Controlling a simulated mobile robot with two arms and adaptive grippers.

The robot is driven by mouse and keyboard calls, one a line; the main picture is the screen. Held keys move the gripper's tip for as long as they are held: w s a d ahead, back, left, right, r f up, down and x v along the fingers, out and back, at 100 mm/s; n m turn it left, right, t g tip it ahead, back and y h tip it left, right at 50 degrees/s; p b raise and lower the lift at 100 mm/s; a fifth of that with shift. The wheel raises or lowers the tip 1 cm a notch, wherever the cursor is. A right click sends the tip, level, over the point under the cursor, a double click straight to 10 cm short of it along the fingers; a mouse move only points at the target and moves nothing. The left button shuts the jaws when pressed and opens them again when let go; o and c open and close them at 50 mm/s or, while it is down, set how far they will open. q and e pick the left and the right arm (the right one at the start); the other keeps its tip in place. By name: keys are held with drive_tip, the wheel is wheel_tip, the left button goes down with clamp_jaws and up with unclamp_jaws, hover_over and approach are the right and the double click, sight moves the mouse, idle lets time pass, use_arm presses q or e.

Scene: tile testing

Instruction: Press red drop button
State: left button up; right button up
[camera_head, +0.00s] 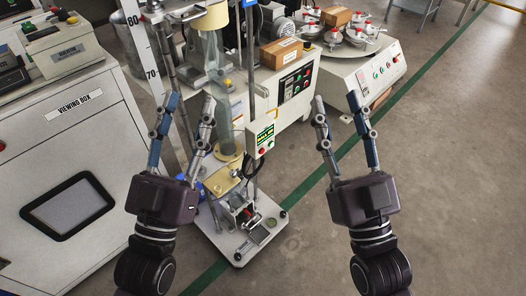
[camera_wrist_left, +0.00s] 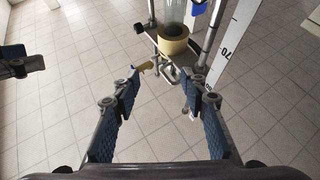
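A small control box (camera_head: 264,134) with a green label is mounted on the drop test stand in the head view. My left gripper (camera_head: 190,98) is open and empty, left of the box and nearer the camera. It also shows open in the left wrist view (camera_wrist_left: 160,75), with the stand's yellow ring (camera_wrist_left: 173,32) beyond the fingertips. My right gripper (camera_head: 337,98) is open and empty, right of the box. The red button is not visible in the left wrist view.
A white viewing box machine (camera_head: 100,130) stands at left. A bench with a cardboard box (camera_head: 281,53) and a round-topped machine (camera_head: 350,68) stand behind. The stand's base plate (camera_head: 238,244) is on the floor. Floor (camera_head: 450,150) at right is clear.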

use_arm(q)
clamp_jaws()
idle(1.4)
